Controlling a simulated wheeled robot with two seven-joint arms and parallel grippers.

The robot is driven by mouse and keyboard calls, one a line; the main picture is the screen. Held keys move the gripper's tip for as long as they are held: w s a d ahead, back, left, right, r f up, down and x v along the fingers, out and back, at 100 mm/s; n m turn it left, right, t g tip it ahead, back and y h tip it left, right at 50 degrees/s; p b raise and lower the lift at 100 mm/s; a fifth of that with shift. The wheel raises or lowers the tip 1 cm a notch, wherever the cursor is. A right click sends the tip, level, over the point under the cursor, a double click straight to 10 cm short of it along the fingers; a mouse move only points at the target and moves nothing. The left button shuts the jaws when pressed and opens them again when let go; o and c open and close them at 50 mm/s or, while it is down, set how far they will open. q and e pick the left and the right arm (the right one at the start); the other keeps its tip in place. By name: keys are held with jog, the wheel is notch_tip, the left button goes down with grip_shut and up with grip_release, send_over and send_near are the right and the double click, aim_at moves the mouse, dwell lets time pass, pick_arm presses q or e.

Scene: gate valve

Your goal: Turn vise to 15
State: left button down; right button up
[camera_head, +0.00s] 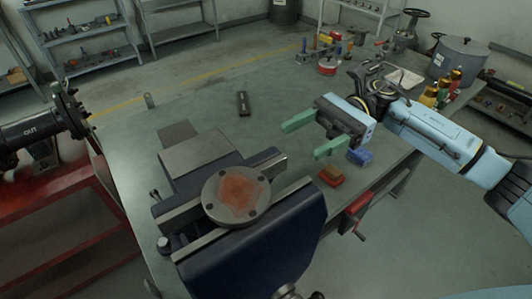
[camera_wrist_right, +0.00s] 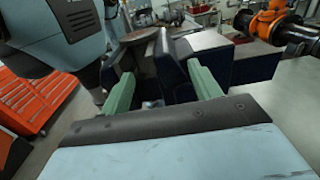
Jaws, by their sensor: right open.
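The dark blue vise (camera_head: 255,240) stands on the workbench in the lower middle of the head view. A round grey flange (camera_head: 236,195) with a rust-coloured centre and bolt holes lies at its jaws. A round handle end (camera_head: 288,291) shows at the vise's near end, cut off by the frame edge. My right gripper (camera_head: 304,140) is open and empty, with green fingers, above the bench and to the right of the vise. In the right wrist view the vise (camera_wrist_right: 172,66) shows beyond and between the open fingers (camera_wrist_right: 163,88). My left gripper is not in view.
The grey-green workbench (camera_head: 200,110) has free room behind the vise, with a small dark bar (camera_head: 243,104) on it. A red block (camera_head: 331,176) and a blue block (camera_head: 360,157) lie near the right gripper. A pot (camera_head: 460,60) and bottles stand at the far right.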

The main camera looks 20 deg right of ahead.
aim_at(280, 152)
jog(key=p+x, duration=0.1)
jog(key=x, duration=0.7)
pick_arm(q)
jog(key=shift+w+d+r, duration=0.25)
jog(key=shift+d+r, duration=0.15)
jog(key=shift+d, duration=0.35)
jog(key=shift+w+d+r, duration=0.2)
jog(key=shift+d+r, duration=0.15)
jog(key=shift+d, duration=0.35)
pick_arm(e)
jog(key=shift+s+a+f, duration=0.1)
jog(key=shift+s+a, duration=0.05)
jog(key=shift+a, duration=0.4)
